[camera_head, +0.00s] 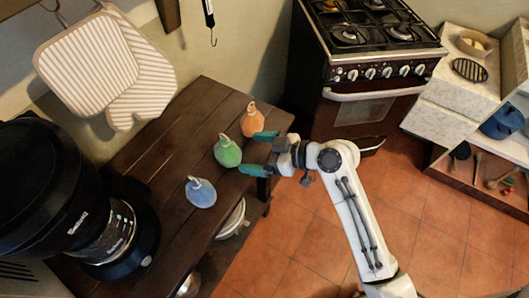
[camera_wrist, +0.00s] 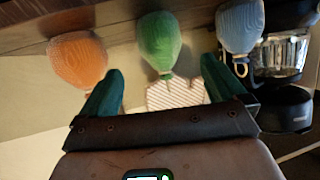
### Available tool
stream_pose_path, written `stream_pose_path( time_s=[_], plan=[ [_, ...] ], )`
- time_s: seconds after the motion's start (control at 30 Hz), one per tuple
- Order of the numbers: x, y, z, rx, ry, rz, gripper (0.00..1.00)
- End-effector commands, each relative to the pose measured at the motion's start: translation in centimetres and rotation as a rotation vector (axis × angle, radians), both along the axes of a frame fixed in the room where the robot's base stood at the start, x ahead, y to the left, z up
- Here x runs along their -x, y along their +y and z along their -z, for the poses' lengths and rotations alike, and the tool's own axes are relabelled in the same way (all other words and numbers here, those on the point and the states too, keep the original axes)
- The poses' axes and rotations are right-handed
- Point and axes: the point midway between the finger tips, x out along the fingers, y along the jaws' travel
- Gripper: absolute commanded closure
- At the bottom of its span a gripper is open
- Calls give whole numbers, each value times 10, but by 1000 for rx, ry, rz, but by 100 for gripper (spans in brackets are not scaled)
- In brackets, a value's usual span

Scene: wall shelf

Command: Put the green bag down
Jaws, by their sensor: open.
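The green bag (camera_head: 228,152) stands on the dark wooden shelf, its tied neck upward. My gripper (camera_head: 258,152) is open at the shelf's right edge, its two teal fingers pointing left toward the bag. In the wrist view the green bag (camera_wrist: 160,45) shows upside down, just beyond and between the open fingertips (camera_wrist: 161,72). No finger visibly grips it. An orange bag (camera_head: 252,121) stands behind it and a blue bag (camera_head: 200,193) in front, both on the shelf.
A black coffee maker (camera_head: 118,232) stands at the shelf's left front. Striped oven mitts (camera_head: 100,68) hang on the wall. A stove (camera_head: 365,75) stands at the back. Bare shelf (camera_head: 165,150) lies left of the bags.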

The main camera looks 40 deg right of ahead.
Motion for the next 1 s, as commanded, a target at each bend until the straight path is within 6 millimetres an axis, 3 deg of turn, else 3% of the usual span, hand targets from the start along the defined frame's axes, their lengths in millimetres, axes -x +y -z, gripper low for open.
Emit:
stream_pose_path(
  time_s=[0.2,0.4,0.57,0.67,0.8,1.0],
  plan=[
    [17,-10,-8,0,0,0,3],
    [20,-11,-9,0,4,0,3],
    [38,-3,12,18,136,-6,3],
    [70,3,42,55,346,16,3],
    [129,-1,75,139,677,131,3],
    [197,-22,86,260,982,378,3]
  ],
)
